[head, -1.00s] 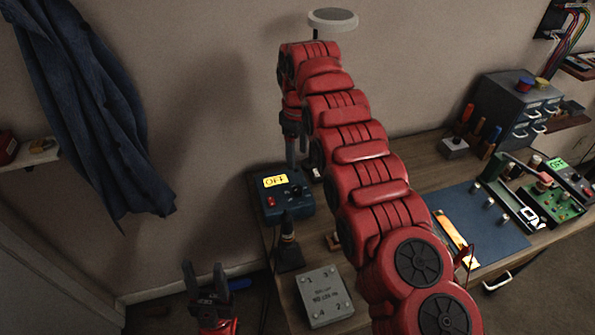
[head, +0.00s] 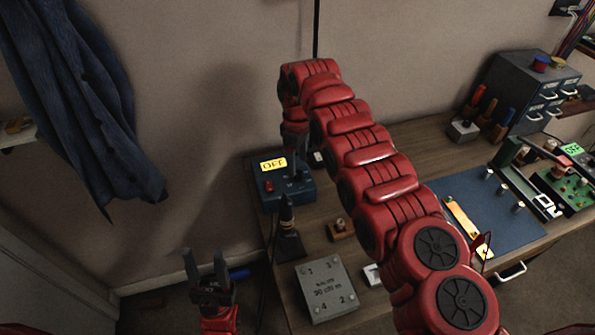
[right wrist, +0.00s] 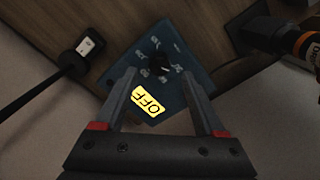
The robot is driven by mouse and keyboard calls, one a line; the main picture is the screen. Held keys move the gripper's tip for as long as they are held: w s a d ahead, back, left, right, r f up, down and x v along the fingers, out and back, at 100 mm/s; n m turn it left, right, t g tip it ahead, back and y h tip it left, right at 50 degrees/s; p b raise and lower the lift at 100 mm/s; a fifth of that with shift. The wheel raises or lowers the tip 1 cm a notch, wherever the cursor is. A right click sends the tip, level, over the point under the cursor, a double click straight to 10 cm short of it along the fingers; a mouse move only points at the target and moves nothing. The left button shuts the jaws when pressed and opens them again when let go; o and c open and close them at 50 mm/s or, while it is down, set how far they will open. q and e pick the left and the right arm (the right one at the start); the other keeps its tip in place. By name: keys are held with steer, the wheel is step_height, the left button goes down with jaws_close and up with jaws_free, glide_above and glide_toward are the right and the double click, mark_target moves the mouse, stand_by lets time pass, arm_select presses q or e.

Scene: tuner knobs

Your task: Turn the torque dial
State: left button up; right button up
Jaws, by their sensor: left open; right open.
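A blue box (head: 272,190) with a lit yellow "OFF" display (head: 273,164) and a red button stands at the back left of the bench. In the right wrist view its dark round dial (right wrist: 160,66) has markings around it, and the display (right wrist: 149,102) lies nearer the gripper. My right gripper (right wrist: 159,74) is open and points down at the box, with its fingertips either side of the dial; I cannot tell whether they touch it. In the head view the right gripper partly hides the dial. My left gripper (head: 207,262) is open and empty, left of the bench.
A black pointed stand (head: 287,238) and a grey numbered plate (head: 326,289) lie in front of the box. A blue mat (head: 475,212), a green board (head: 565,190) and a drawer cabinet (head: 525,90) are at the right. A black-and-orange tool (right wrist: 297,45) shows in the right wrist view.

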mark_target(297, 172)
step_height(297, 172, down, 4)
steer(key=shift+f, duration=0.1)
jaws_close()
stand_by(0.5)
